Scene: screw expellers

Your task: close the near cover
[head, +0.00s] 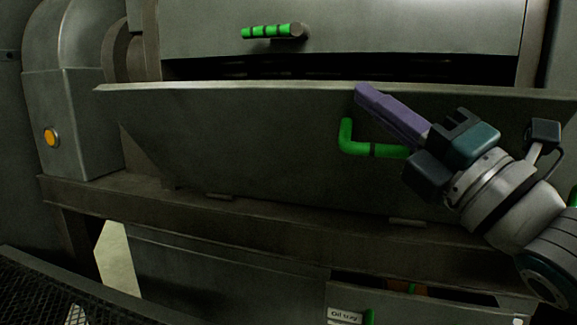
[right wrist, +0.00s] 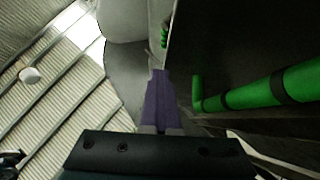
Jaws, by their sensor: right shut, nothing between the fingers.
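The near cover (head: 250,130) is a wide grey metal panel in the head view, tilted outward, with a dark gap behind its top edge. Its green bar handle (head: 352,149) is partly hidden behind my right gripper (head: 364,94). That gripper is shut and empty, its purple fingers pointing up and left by the cover's top edge above the handle. I cannot tell whether the fingertips touch the panel. In the right wrist view the purple fingers (right wrist: 158,78) lie beside the dark cover (right wrist: 230,60) and left of its green handle (right wrist: 265,92). My left gripper is not in view.
An upper panel (head: 345,25) with a green handle (head: 265,31) stands behind the gap. A housing with an orange button (head: 50,138) is at left. A ledge (head: 130,200) runs below the cover, with an oil tray label (head: 344,316) lower down.

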